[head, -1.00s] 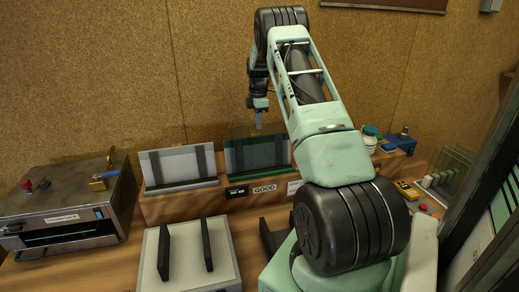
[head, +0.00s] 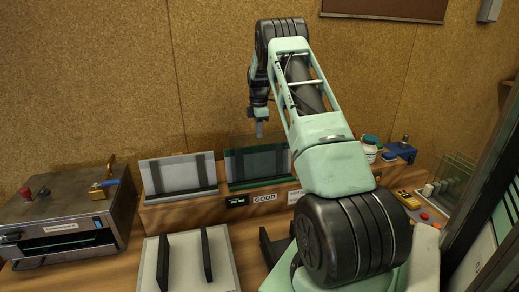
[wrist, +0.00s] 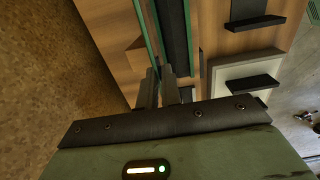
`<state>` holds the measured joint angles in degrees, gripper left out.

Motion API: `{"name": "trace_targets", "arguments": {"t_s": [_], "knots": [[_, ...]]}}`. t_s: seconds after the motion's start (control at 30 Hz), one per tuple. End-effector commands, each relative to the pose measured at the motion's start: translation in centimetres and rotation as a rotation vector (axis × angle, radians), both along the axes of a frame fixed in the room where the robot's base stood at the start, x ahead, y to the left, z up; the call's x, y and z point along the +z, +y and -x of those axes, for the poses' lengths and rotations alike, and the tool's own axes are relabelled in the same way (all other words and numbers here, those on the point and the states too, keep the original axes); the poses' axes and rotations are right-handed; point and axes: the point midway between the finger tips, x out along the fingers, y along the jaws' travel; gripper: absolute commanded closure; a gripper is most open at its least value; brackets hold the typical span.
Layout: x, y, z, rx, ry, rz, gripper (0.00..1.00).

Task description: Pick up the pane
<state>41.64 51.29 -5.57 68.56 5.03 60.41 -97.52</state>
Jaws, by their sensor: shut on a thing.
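My gripper (head: 259,131) is above the right-hand slot of the wooden stand at the back of the bench. It is shut on the upper edge of a clear glass pane with green edges. In the head view the pane is very faint against the dark-striped green-edged backing (head: 258,162). In the wrist view the pane's green edge (wrist: 149,38) runs down to my gripper's fingers (wrist: 163,86). I cannot tell whether the pane's lower edge still touches the stand.
A second striped panel (head: 178,174) leans left of it. A grey machine (head: 65,220) stands at the far left. A pale block with two black uprights (head: 207,255) is in front. A blue-lidded jar (head: 369,147), a yellow meter (head: 405,198) and a glass rack (head: 455,172) are right.

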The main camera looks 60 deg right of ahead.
Motion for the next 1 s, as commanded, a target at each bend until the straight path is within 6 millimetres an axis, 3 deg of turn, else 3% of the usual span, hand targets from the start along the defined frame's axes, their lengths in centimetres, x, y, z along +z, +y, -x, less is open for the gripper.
{"name": "trace_targets", "arguments": {"t_s": [0.17, 0.6, 0.8, 1.0], "knots": [[1.1, -0.1, -0.2, 0.0, -0.007, 0.006, 1.0], [8.8, -0.2, -0.2, 0.001, -0.008, 0.007, 1.0], [10.2, -0.1, -0.1, 0.0, -0.005, 0.006, 1.0], [10.2, -0.1, -0.1, 0.0, -0.005, 0.005, 1.0]]}}
